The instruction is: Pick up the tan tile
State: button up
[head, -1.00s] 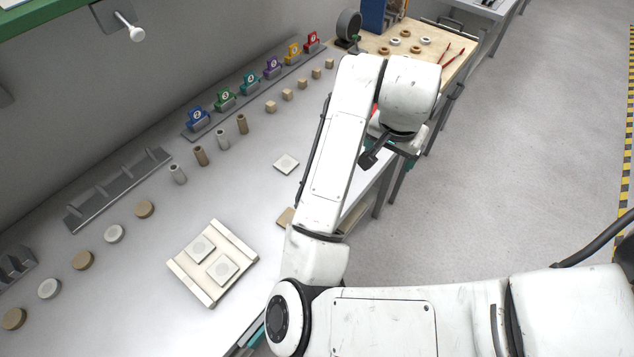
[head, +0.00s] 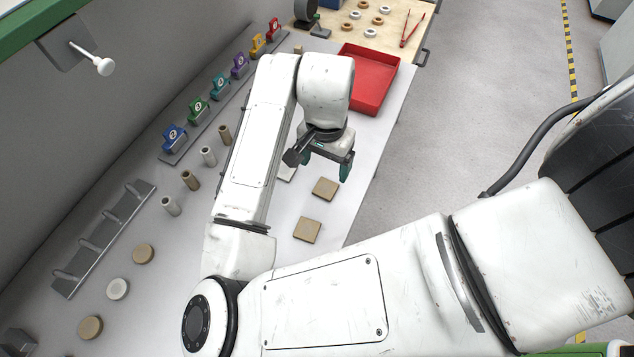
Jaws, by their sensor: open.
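Two square tan tiles lie flat on the grey-white bench in the head view. One tan tile (head: 325,189) is just below my gripper in the picture, and the other tan tile (head: 307,230) is nearer, below and left of it. A pale tile (head: 288,173) lies left of the first, partly hidden by my arm. My gripper (head: 328,170) has its green-tipped fingers spread and hangs over the bench, with nothing seen between them. It appears apart from the tiles; its exact height cannot be told.
A red tray (head: 374,82) stands beyond my gripper at the bench's right side. Cylinders, round discs (head: 117,289), coloured clips and a grey rack (head: 105,238) line the left side. A wooden board (head: 395,22) with rings and red tongs is at the back.

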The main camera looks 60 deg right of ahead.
send_over(326, 188)
jog(key=f, duration=0.4)
jog(key=shift+w+a, duration=0.2)
jog(key=shift+a, duration=0.15)
jog(key=shift+s+d+f+p, duration=0.15)
jog(key=shift+f+p, duration=0.3)
jog(key=shift+f, duration=0.9)
jog(key=shift+d+f+p, duration=0.2)
jog(key=shift+f+p, duration=0.2)
jog(key=shift+f, duration=0.9)
jog(key=shift+c, duration=0.3)
jog(key=c, duration=1.1)
jog(key=shift+r, duration=0.15)
